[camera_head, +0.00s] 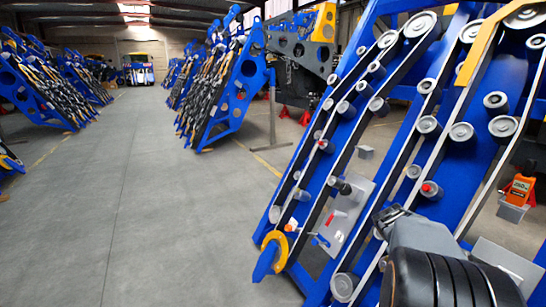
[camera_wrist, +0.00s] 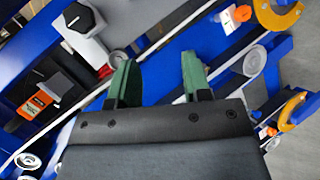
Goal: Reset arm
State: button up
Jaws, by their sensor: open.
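My gripper (camera_wrist: 158,76) shows in the wrist view with two green fingers spread apart and nothing between them. It is in front of the blue harvester chassis (camera_wrist: 160,92), whose blue plate and belt edges lie behind the fingers. In the head view my arm's grey and black end section (camera_head: 420,240) reaches in from the lower right, in front of the chassis's lower part (camera_head: 317,170). The fingers cannot be made out there. The chassis has slanted blue rails, black belts and several grey rollers.
A yellow ring (camera_head: 274,247) marks the chassis's lower end. Other blue frames (camera_head: 235,95) stand behind. The grey floor (camera_head: 150,200) at left is clear.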

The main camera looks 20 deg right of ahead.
jog(key=w+a+r+n+t+y+p, duration=0.2)
jog(key=w+a+r+t+p, duration=0.15)
jog(key=a+r+p, duration=1.2)
jog(key=s+a+r+n+t+y+p, duration=0.1)
jog(key=s+a+r+y+p, duration=0.1)
jog(key=a, duration=0.7)
jog(key=s+a+r+t+y+p, duration=0.1)
jog(key=a+r+p, duration=0.3)
jog(key=a, duration=0.5)
notch_tip(320, 180, up, 2)
jog(key=shift+s+a+r+n+y, duration=0.15)
jog(key=shift+s+n+y, duration=0.25)
jog(key=shift+s+y, duration=0.4)
jog(key=shift+w+t, duration=0.1)
jog(key=shift+t, duration=0.15)
